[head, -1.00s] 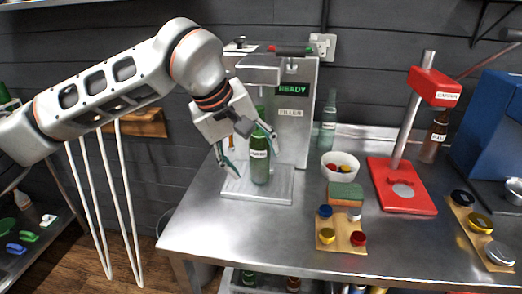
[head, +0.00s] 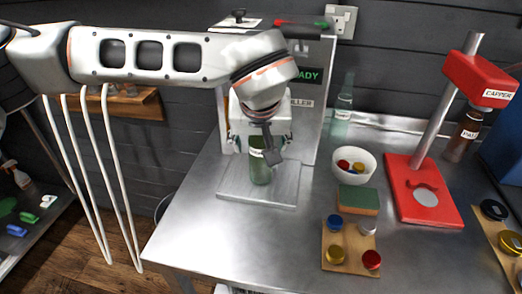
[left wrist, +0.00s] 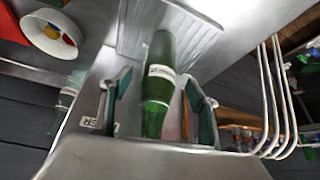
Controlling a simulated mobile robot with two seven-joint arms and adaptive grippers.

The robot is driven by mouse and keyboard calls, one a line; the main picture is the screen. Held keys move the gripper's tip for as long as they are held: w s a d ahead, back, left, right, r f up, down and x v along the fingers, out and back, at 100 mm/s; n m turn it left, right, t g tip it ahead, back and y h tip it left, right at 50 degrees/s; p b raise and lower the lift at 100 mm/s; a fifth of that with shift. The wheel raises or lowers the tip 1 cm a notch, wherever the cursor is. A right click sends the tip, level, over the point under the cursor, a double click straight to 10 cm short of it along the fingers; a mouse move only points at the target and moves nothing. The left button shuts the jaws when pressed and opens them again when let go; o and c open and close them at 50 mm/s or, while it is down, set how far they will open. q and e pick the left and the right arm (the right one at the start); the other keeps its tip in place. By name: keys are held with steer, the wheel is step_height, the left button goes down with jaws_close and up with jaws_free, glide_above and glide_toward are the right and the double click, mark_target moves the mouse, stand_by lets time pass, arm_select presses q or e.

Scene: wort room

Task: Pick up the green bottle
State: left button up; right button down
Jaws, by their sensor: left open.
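The green bottle (head: 260,168) stands upright on the metal tray (head: 285,190) of the filler (head: 308,125), its upper part hidden behind my left gripper (head: 268,153) in the head view. In the left wrist view the green bottle (left wrist: 160,75), with a white label, lies between the two teal-padded fingers of my open left gripper (left wrist: 160,105). Gaps show on both sides of the bottle, so the fingers look apart from it. My right gripper is in neither view.
A clear greenish bottle (head: 342,110) stands right of the filler. A white bowl of caps (head: 368,174), a sponge (head: 357,200), a wooden cap board (head: 340,246) and a red capper (head: 425,200) stand further right. The steel table's front left is bare.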

mark_target(261, 146)
arm_select(q)
steer(key=x, duration=0.2)
steer(key=shift+w+f, duration=0.2)
steer(key=shift+w, duration=0.05)
steer(key=shift+w+f, duration=0.25)
steer(key=shift+f, duration=0.05)
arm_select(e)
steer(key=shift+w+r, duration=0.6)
arm_select(q)
steer(key=c, duration=1.7)
steer(key=shift+d, duration=0.1)
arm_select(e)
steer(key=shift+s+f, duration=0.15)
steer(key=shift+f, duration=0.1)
arm_select(q)
steer(key=shift+r, duration=0.15)
